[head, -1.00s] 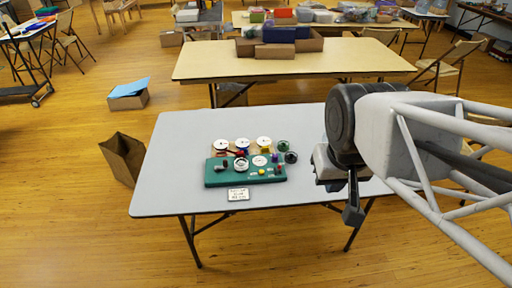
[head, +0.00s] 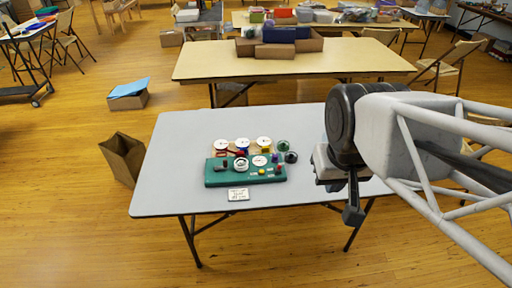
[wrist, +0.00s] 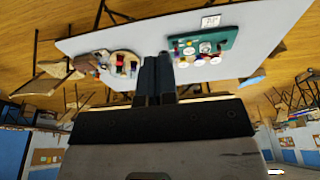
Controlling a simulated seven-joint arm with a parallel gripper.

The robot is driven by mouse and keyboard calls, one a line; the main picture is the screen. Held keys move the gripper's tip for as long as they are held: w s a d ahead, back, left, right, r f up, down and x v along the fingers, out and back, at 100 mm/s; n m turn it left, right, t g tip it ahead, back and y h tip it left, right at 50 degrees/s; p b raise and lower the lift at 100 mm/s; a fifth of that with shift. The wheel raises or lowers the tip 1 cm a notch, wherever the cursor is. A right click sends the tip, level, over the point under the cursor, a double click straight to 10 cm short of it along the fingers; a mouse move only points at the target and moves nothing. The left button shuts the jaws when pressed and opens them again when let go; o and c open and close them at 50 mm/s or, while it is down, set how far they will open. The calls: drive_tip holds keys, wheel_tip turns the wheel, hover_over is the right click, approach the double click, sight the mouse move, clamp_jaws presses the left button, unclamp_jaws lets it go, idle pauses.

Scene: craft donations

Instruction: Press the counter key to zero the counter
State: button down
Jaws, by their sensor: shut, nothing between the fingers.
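A green device (head: 221,180) lies on the grey folding table. Its top carries a dark knob (head: 222,163) at left, a ringed part (head: 241,164) in the middle, a white round dial (head: 259,160) and small yellow and red parts at right. Which of these is the counter key I cannot tell. The device also shows upside down in the wrist view (wrist: 226,36). My gripper (head: 353,216) is shut and empty, to the right of the device and apart from it. In the wrist view its fingers (wrist: 157,70) are together, pointing at the table.
Several spools (head: 221,144) stand behind the device, with small round dark things at their right. A white label card (head: 238,194) lies in front. The grey table (head: 175,190) is clear at left. A tan table (head: 215,65) with boxes stands behind.

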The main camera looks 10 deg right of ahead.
idle(0.7)
drive_tip(key=w+d+f+n+t+h, duration=0.1)
drive_tip(key=w+d+n, duration=0.1)
drive_tip(key=w, duration=0.6)
drive_tip(key=w+d+f+n+t+h, duration=0.1)
drive_tip(key=w+f+t, duration=0.1)
drive_tip(key=w, duration=0.5)
drive_tip(key=n+t+y, duration=0.1)
drive_tip(key=n+y, duration=0.7)
drive_tip(key=n, duration=0.7)
hover_over(261, 172)
wheel_tip(261, 172, down, 24)
drive_tip(key=shift+r, duration=0.2)
drive_tip(key=shift+f, duration=0.2)
drive_tip(key=shift+f, duration=4.2)
drive_tip(key=shift+f, duration=0.4)
